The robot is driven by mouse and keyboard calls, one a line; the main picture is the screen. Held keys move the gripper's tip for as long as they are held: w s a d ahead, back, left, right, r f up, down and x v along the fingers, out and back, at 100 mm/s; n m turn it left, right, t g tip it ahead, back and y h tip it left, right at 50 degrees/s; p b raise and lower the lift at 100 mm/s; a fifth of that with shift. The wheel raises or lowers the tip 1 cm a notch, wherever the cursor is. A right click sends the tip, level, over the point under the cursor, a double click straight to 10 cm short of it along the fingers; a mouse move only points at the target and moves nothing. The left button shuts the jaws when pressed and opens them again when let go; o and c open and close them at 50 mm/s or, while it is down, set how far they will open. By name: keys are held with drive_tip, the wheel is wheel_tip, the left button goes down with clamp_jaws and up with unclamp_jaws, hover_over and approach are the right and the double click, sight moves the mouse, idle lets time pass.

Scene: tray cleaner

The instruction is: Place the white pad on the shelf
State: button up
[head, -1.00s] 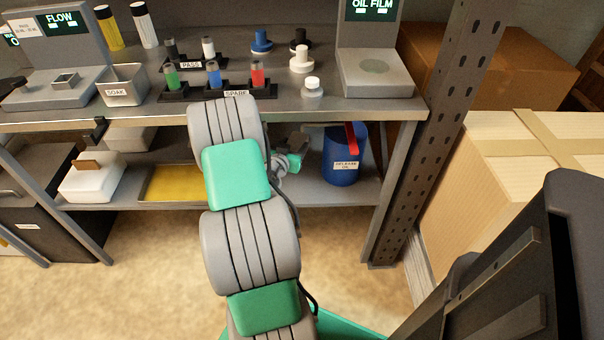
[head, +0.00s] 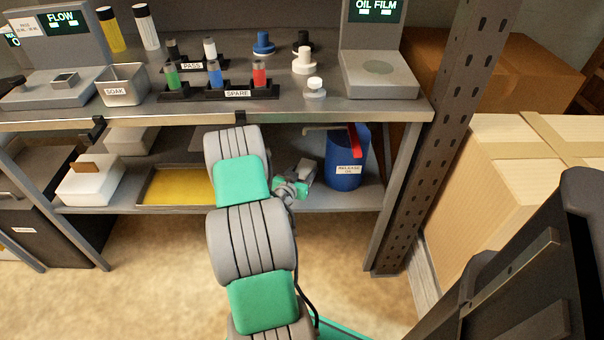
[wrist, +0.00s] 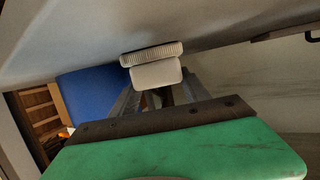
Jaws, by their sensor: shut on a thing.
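The white pad (wrist: 153,67), with a ribbed edge and a paler block below it, is held at the fingertips of my gripper (wrist: 158,94) in the wrist view. In the head view my gripper (head: 293,187) is small, over the lower shelf (head: 345,200) and left of the blue can, under the bench top. The pad cannot be made out there. My arm covers part of the shelf. I cannot tell whether the pad touches the grey surface beside it in the wrist view.
The blue can (head: 349,160) with a red part stands at the shelf's right end; it also shows in the wrist view (wrist: 88,98). A yellow tray (head: 178,186) and a white box (head: 90,182) sit on the shelf's left. The bench top (head: 300,108) overhangs the shelf.

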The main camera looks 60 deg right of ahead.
drive_tip(key=o, duration=1.4)
